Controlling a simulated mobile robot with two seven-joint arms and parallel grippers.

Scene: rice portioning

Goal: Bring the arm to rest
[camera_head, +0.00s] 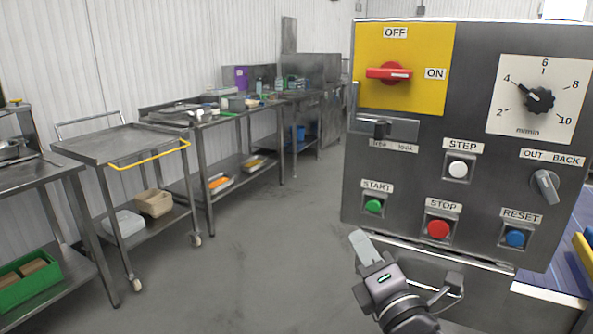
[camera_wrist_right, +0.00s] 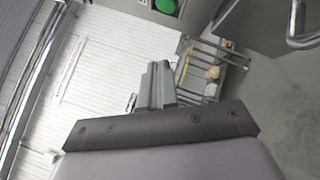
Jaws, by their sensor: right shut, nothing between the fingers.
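My right gripper (camera_head: 362,245) is in front of the lower left part of the metal control panel (camera_head: 409,190) in the head view. It is shut and empty. In the right wrist view its closed fingers (camera_wrist_right: 158,85) point up the picture with nothing between them. The green START button (camera_head: 373,206) lies just above the gripper in the head view. A green button (camera_wrist_right: 167,6) also shows at the top edge of the right wrist view. My left gripper is in neither view.
The panel also carries a red STOP button (camera_head: 438,229), a blue RESET button (camera_head: 515,238) and a red rotary switch (camera_head: 389,73). A steel cart (camera_head: 118,146) and long steel tables (camera_head: 215,118) stand at the left. The grey floor (camera_head: 270,250) between is clear.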

